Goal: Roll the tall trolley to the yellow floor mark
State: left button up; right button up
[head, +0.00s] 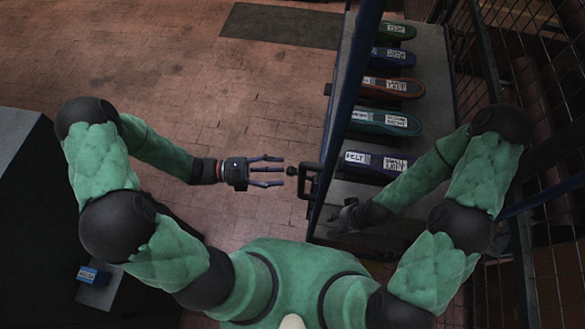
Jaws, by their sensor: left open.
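The tall trolley (350,80) stands right of centre, with a blue upright frame and a grey shelf carrying several coloured, labelled sole-shaped pieces. A black handle (311,182) sticks out from its left side. My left gripper (271,172) is open and empty, with its fingers pointing right at the handle and a small gap between them in the picture. My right gripper (342,216) is low beside the trolley's frame, over the near end of the shelf; its fingers are dark and partly hidden. The yellow floor mark is not in view.
A dark mat (282,25) lies on the brick floor at the top. A dark bench (25,190) with a small blue labelled box (93,275) is at the left. Wire mesh fencing (530,60) stands at the right. The floor left of the trolley is clear.

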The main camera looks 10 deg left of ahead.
pick_arm(q)
jog(key=shift+s+a, duration=0.25)
jog(key=shift+a, duration=0.85)
jog(key=shift+s+a, duration=0.2)
jog(key=shift+a, duration=0.9)
